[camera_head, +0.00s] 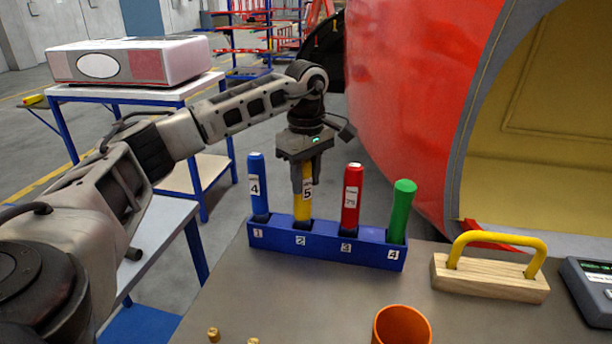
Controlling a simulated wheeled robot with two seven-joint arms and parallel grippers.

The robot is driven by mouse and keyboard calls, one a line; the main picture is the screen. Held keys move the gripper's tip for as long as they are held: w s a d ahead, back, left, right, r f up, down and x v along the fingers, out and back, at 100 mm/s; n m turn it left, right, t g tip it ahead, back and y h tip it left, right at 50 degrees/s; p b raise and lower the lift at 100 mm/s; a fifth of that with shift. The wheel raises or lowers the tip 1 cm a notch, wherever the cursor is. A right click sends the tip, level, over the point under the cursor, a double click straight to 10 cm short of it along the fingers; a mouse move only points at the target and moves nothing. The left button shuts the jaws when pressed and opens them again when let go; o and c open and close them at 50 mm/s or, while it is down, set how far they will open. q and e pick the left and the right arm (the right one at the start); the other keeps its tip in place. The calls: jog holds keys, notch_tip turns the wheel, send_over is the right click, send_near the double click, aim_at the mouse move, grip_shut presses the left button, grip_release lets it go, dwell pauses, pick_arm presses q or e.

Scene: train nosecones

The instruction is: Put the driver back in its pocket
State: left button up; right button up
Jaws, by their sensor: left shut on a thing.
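A blue rack (325,248) with pockets numbered 1 to 4 stands on the grey table. My left gripper (303,185) points down and is shut on the upper part of a yellow driver (304,208) labelled 5. The yellow driver is upright, with its lower end at pocket 2; I cannot tell how deep it sits. A blue driver (257,190) labelled 4 stands in pocket 1. A red driver (351,204) stands in pocket 3. A green driver (401,212) stands in pocket 4, leaning slightly right. My right gripper is not in view.
A wooden block with a yellow handle (490,277) lies right of the rack, beside a dark device with a screen (594,290). An orange cup (402,326) and small brass pieces (214,335) are at the front. A large red shell (420,110) rises behind. The table before the rack is clear.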

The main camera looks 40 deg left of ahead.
pick_arm(q)
jog(key=o, duration=0.6)
jog(key=shift+f, duration=0.15)
jog(key=o, duration=0.4)
notch_tip(320, 180, up, 12)
jog(key=shift+r+p, duration=0.25)
jog(key=shift+p, duration=0.2)
jog(key=shift+f, duration=0.1)
